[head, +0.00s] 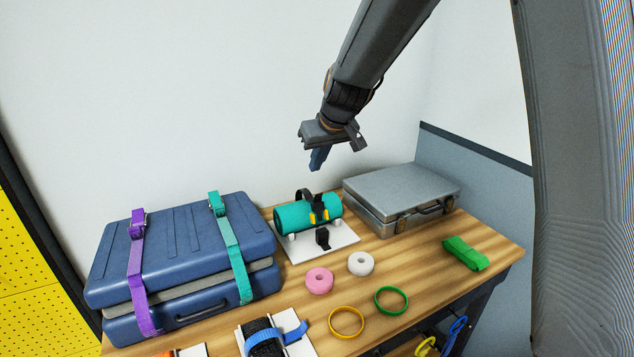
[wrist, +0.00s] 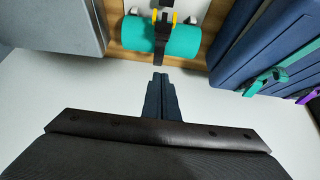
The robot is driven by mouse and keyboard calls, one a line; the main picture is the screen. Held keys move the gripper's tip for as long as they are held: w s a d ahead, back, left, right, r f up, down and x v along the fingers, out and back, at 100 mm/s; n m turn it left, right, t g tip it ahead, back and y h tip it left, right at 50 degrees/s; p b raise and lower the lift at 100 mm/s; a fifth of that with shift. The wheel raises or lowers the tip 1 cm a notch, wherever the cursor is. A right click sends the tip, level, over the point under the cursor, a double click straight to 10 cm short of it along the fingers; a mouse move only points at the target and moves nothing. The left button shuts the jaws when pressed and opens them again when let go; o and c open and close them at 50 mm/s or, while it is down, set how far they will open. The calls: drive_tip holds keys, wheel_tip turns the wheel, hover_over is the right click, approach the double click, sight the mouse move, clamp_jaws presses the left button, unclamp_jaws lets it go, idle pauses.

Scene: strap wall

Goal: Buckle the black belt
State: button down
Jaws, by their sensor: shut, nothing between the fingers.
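The black belt (head: 305,197) goes around a teal cylinder (head: 291,217) that lies on a white base plate (head: 341,239) near the back of the table. A black and yellow buckle part (head: 319,211) is on the cylinder's front. A separate black piece (head: 323,238) is on the plate in front of it; I cannot tell whether it joins the belt. In the wrist view the belt (wrist: 160,47) crosses the cylinder (wrist: 185,40), with yellow at the buckle. My gripper (head: 316,164) is shut and empty, in the air above and behind the cylinder. Its fingers (wrist: 160,80) point toward it.
A blue suitcase (head: 185,250) with purple and teal straps is at left. A grey case (head: 400,190) is close at right. Pink (head: 319,281) and white (head: 361,263) rolls, yellow (head: 346,321) and green (head: 391,300) rings, and a green bundle (head: 466,253) lie in front and right.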

drive_tip(key=p+x, duration=0.1)
drive_tip(key=x, duration=0.5)
drive_tip(key=shift+w+f+p, duration=0.15)
drive_tip(key=shift+f+p, duration=0.25)
drive_tip(key=shift+f, duration=0.25)
drive_tip(key=shift+s+d+f, duration=0.1)
drive_tip(key=shift+s+d, duration=0.15)
drive_tip(key=shift+s, duration=0.3)
drive_tip(key=shift+s+d+f, duration=0.15)
drive_tip(key=shift+s+d, duration=0.05)
drive_tip(key=shift+s, duration=0.4)
drive_tip(key=shift+s+d+f, duration=0.1)
drive_tip(key=shift+s+d, duration=0.15)
drive_tip(key=shift+s, duration=0.3)
